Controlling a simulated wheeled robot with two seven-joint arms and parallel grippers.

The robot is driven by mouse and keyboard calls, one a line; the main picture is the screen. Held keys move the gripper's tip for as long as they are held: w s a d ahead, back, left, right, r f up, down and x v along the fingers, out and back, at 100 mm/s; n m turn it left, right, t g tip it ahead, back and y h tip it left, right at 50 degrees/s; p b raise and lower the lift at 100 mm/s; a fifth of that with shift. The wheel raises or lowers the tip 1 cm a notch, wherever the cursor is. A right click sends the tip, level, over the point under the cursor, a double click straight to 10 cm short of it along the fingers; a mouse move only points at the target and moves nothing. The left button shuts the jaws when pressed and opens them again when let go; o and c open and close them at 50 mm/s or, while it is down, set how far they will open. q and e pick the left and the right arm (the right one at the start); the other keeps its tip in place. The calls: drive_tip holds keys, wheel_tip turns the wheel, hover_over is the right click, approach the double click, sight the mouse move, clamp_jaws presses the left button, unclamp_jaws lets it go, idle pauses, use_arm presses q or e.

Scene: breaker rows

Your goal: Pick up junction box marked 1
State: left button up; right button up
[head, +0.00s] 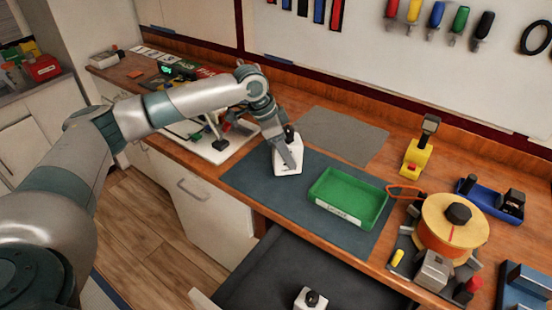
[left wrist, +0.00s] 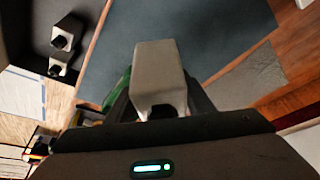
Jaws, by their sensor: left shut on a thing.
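My left gripper (head: 287,148) is shut on a white junction box with a black knob (head: 286,164), over the far left part of the dark mat (head: 252,178). In the left wrist view the held box (left wrist: 159,72) shows as a pale block between the fingers. I cannot tell whether it touches the mat, and no number on it is readable. Another white box with a black knob (head: 309,300) is in the open dark drawer at the bottom. The left wrist view shows two boxes there, one (left wrist: 66,32) beside the other (left wrist: 60,62). My right gripper is not in view.
A green tray (head: 348,197) with a label lies on the mat, right of the held box. A grey mat (head: 343,134) lies behind. An orange spool (head: 453,228), a yellow device (head: 416,158) and a blue tray (head: 486,204) crowd the right. A white board (head: 222,148) is left of the gripper.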

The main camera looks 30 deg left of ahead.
use_arm(q)
drive_tip(key=s+d+r+b, duration=0.1)
drive_tip(key=d+r, duration=0.3)
drive_tip(key=d, duration=0.2)
drive_tip(key=shift+s+d+b, duration=0.3)
drive_tip(key=shift+s+b, duration=0.05)
